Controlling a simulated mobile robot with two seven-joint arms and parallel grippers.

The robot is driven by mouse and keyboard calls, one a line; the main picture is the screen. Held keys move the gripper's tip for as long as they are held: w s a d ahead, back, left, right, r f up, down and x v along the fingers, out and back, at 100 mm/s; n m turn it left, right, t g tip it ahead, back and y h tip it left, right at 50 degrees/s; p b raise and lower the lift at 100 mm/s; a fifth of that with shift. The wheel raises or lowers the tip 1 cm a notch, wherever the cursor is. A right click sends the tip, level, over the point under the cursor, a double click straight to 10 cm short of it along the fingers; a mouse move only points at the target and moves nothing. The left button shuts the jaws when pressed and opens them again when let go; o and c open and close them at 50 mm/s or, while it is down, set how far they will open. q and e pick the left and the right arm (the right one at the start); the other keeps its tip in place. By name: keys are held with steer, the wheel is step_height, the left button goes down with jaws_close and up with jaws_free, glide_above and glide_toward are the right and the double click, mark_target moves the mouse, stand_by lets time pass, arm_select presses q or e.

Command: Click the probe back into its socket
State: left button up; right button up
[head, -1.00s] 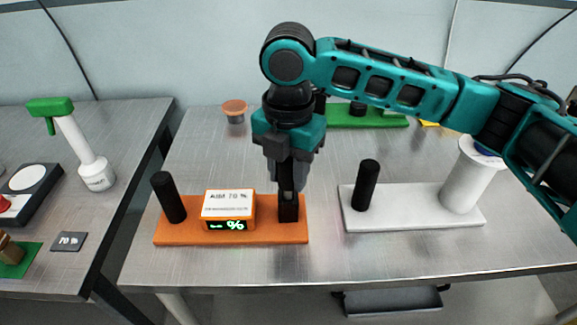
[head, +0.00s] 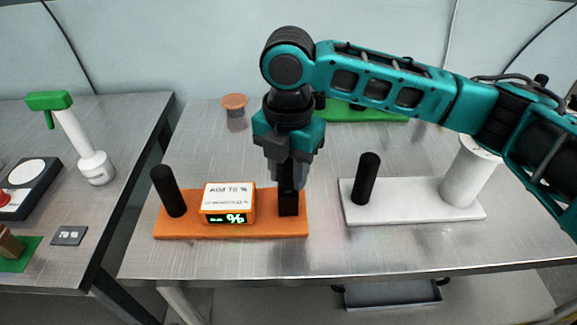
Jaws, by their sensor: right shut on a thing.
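My right gripper (head: 289,178) is shut on the probe, directly above the black socket (head: 288,204) at the right end of the orange base (head: 270,231). The fingers hide most of the probe, and I cannot tell how deep it sits in the socket. On the same base, an orange meter box (head: 228,203) has a white label reading "AIM 70 %" and a green display showing dashes and "%". A black post (head: 168,191) stands at the base's left end. My left gripper is not in view.
A white base (head: 420,212) with a black post (head: 366,179) and a white cylinder (head: 468,172) stands to the right. An orange-lidded jar (head: 235,104) and a green base (head: 357,115) are behind. A green-and-white tool (head: 76,136) stands on the left table.

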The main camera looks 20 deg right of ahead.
steer(key=shift+f, duration=0.5)
jaws_close()
steer(key=o, duration=1.1)
jaws_free()
steer(key=shift+o, duration=0.5)
steer(key=o, duration=0.5)
steer(key=shift+c, duration=0.2)
